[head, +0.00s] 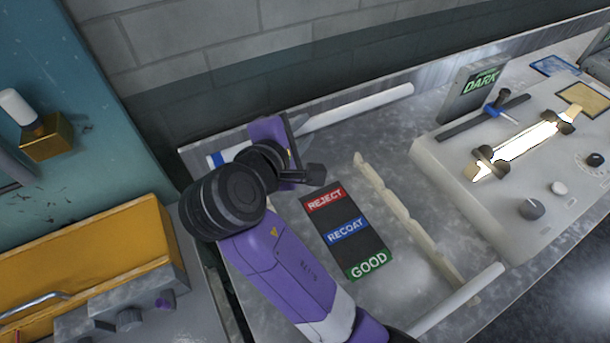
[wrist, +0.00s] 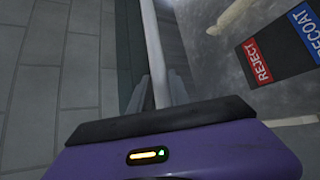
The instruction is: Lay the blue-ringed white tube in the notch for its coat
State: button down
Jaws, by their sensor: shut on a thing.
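The white tube with a blue ring (head: 360,105) runs diagonally along the back of the bench in the head view, its ringed end at the left. My gripper (head: 297,138) is shut on it partway along. The wrist view shows the tube (wrist: 153,45) between my two fingers (wrist: 155,92). My gripper hides part of the tube, and its height above the bench is unclear. The cream notched rail (head: 405,214) lies to the right of a sign card with REJECT (head: 325,199), RECOAT (head: 346,231) and GOOD (head: 368,263) bands.
Another white tube (head: 456,299) lies near the rail's front end. A pale machine (head: 450,170) with a glowing tube (head: 527,140) and a DARK sign (head: 481,82) stands at the right. A wall rises behind the bench.

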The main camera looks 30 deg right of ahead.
notch_tip(320, 180, down, 18)
jog(key=shift+f, duration=0.1)
dwell(0.4)
jog(key=shift+s+f, duration=0.1)
jog(key=shift+f, duration=0.45)
jog(key=c, duration=1.2)
grip_release()
jog(key=shift+a+f, duration=0.1)
jog(key=shift+f, duration=0.05)
jog(key=shift+c, duration=0.2)
jog(key=shift+r, duration=0.25)
jog(key=v, duration=0.8)
jog(key=r+v, duration=0.1)
jog(key=v, duration=0.3)
jog(key=shift+b, duration=0.4)
